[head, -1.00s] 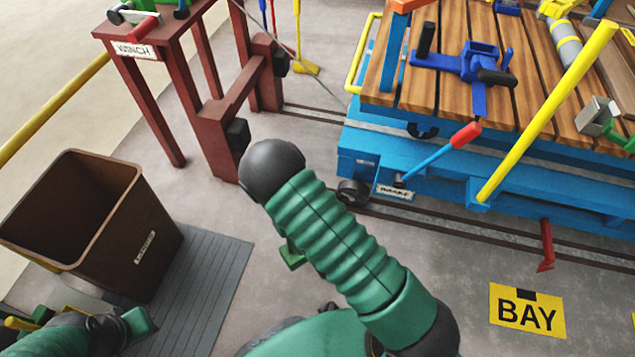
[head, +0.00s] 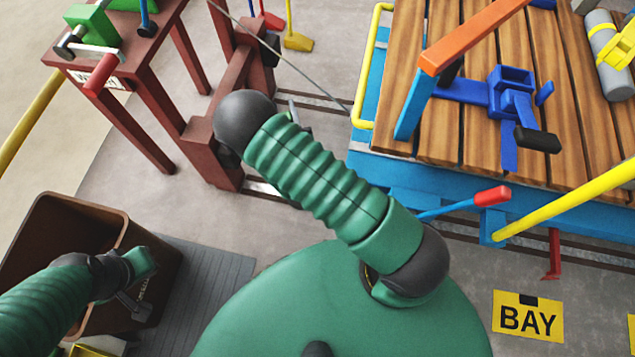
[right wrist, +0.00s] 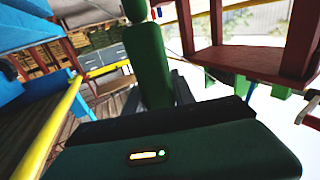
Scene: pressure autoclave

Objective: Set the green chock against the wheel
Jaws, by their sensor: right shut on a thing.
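The green chock (right wrist: 150,62) stands up between the dark fingers of my right gripper (right wrist: 158,95) in the right wrist view. In the head view, only a small grey part of my right gripper (head: 294,112) shows past my arm, near the floor rail between the winch stand and the blue cart (head: 410,178). The chock is hidden there. The cart's near wheel is hidden behind my arm, so I cannot tell whether the chock touches it. My left gripper (head: 136,300) hangs at the brown bin; its finger gap is unclear.
The red-brown winch stand (head: 165,130) is on the left. The brown bin (head: 60,225) stands at lower left beside a grey ribbed mat (head: 215,270). A red-tipped lever (head: 490,197) and a yellow pole (head: 570,202) jut from the cart. Floor around the BAY sign (head: 528,317) is clear.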

